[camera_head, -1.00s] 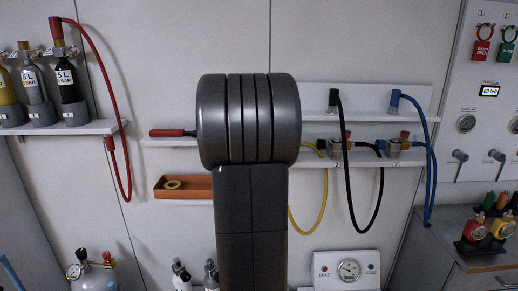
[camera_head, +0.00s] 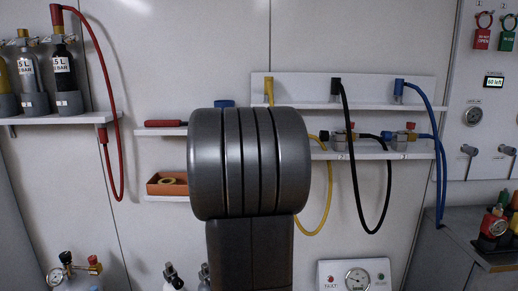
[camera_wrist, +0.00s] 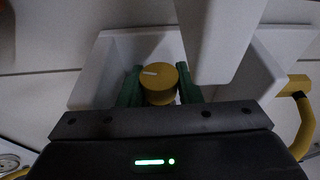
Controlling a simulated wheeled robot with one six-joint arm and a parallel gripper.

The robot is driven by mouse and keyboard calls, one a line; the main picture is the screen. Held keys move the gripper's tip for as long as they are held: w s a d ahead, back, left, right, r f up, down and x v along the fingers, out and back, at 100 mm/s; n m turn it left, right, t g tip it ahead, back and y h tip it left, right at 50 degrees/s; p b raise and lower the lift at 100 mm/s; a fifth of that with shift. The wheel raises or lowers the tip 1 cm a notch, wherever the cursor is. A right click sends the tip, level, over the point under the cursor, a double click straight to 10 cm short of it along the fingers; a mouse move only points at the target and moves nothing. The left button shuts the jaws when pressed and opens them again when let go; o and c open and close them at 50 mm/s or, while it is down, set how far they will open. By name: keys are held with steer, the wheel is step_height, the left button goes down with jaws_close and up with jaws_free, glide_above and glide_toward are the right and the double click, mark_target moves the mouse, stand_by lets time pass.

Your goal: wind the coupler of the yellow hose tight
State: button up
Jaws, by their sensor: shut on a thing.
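In the wrist view the yellow coupler (camera_wrist: 163,89), a round cap with a white mark on its face, sits between the green fingers of my gripper (camera_wrist: 159,88). The fingers are shut on its sides. The yellow hose (camera_wrist: 303,120) curves down at the right of that view. In the head view the yellow hose (camera_head: 325,209) hangs in a loop below the shelf, and a yellow hose end (camera_head: 269,91) stands against the upper white panel. My arm hides the gripper and the coupler in the head view. I cannot tell how tightly the coupler sits.
A black hose (camera_head: 349,140) and a blue hose (camera_head: 441,150) hang to the right. A red-handled tool (camera_head: 165,123) lies on the shelf at left, above an orange tray (camera_head: 165,188) with a yellow ring (camera_head: 168,181). A gauge box (camera_head: 354,275) stands below.

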steer(key=b, duration=0.3)
steer(key=shift+f+t, duration=0.3)
steer(key=shift+r+b, duration=0.3)
steer(key=shift+b, duration=0.05)
steer(key=o, duration=0.7)
steer(key=shift+s, duration=0.1)
steer(key=v, duration=1.3)
steer(key=shift+s+f, duration=0.3)
steer(key=shift+s, duration=0.05)
steer(key=shift+a, duration=0.15)
